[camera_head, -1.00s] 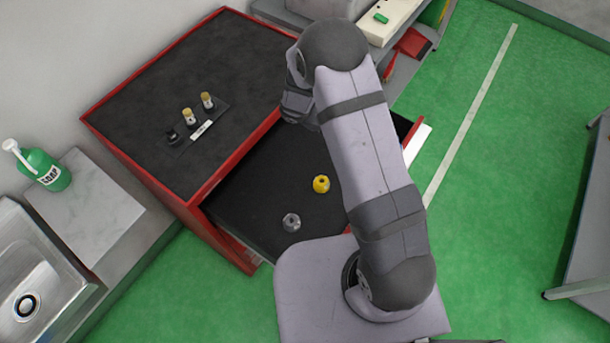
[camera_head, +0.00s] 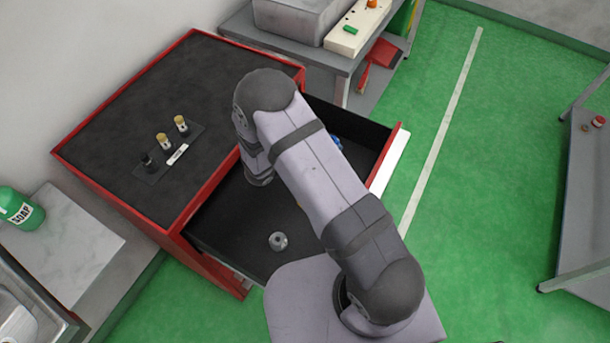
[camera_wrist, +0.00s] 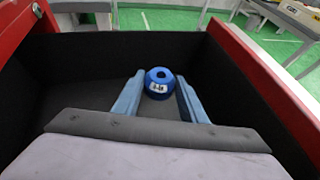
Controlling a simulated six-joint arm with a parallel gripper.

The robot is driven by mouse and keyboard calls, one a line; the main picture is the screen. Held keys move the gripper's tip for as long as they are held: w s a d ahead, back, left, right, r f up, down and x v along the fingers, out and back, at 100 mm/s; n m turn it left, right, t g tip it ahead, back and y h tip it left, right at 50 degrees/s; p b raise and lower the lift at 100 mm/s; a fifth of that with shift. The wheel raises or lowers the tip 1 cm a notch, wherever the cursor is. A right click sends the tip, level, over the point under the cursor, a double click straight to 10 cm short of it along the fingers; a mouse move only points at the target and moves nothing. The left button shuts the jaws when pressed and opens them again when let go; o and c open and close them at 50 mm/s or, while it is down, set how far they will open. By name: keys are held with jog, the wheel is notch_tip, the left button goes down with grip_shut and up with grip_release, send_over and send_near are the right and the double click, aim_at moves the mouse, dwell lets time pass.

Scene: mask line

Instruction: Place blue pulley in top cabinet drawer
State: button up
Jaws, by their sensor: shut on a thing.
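The blue pulley (camera_wrist: 158,77), with a white label, is between the fingertips of my gripper (camera_wrist: 158,92) in the wrist view. My gripper is shut on it. Both are inside the open top drawer (camera_wrist: 80,88), low between its dark walls. I cannot tell whether the pulley touches the drawer floor. In the head view the pulley (camera_head: 336,142) shows as a small blue patch beside my arm, towards the drawer's far right corner. My arm hides most of the gripper there.
A grey pulley (camera_head: 278,241) lies in the near part of the drawer; a yellow one is almost hidden by my arm. The red cabinet (camera_head: 235,165) carries a small rack (camera_head: 170,150) on top. Red drawer rims (camera_wrist: 270,70) stand close around my gripper.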

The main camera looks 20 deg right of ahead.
jog(key=shift+f+p, duration=0.95)
jog(key=shift+f, duration=3.6)
jog(key=shift+f, duration=0.1)
jog(key=o, duration=1.1)
